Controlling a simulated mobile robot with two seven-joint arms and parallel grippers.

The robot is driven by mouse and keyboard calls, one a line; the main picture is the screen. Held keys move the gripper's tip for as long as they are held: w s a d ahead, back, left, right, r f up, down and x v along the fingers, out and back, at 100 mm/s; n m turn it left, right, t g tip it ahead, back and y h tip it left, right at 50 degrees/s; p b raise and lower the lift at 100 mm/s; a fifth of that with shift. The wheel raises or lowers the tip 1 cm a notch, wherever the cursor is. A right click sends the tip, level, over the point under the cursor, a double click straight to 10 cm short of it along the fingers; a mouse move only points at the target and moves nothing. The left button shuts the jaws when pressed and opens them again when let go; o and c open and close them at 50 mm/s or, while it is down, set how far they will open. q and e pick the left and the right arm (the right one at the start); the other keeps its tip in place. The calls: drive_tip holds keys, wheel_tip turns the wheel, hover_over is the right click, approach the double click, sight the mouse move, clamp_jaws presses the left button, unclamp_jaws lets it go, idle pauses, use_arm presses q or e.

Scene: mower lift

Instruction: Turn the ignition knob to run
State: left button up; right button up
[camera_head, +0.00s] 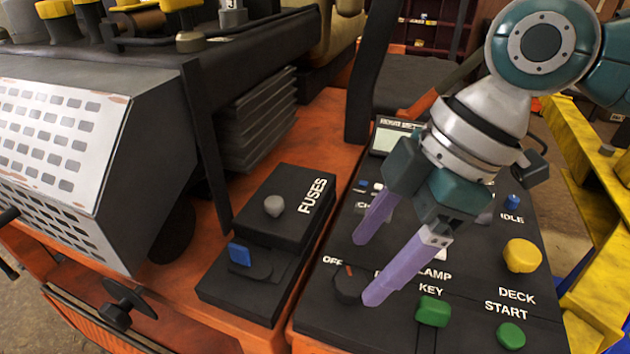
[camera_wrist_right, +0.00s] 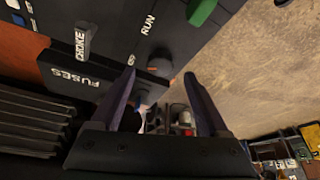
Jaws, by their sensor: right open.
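The ignition knob (camera_head: 347,285) is a round black knob with a thin red mark, on the black control panel (camera_head: 325,315) beside the OFF label. In the right wrist view the knob (camera_wrist_right: 160,62) lies ahead of and between the fingertips, near the OFF and RUN labels. My right gripper (camera_head: 366,269) is open and empty, its two purple fingers slanting down over the panel. One fingertip is close to the knob's right side in the head view. I cannot tell if it touches. The same gripper (camera_wrist_right: 159,78) shows in the wrist view. My left gripper is out of view.
A green KEY switch (camera_head: 433,311), a green START button (camera_head: 511,335) and a yellow DECK knob (camera_head: 522,256) stand right of the gripper. The black FUSES box (camera_head: 285,205) with a blue switch (camera_head: 239,255) stands left. A yellow frame (camera_head: 590,190) is at the right.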

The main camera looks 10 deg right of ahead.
sight(352, 280)
drive_tip(key=shift+x, duration=1.75)
drive_tip(key=shift+c, duration=0.2)
clamp_jaws()
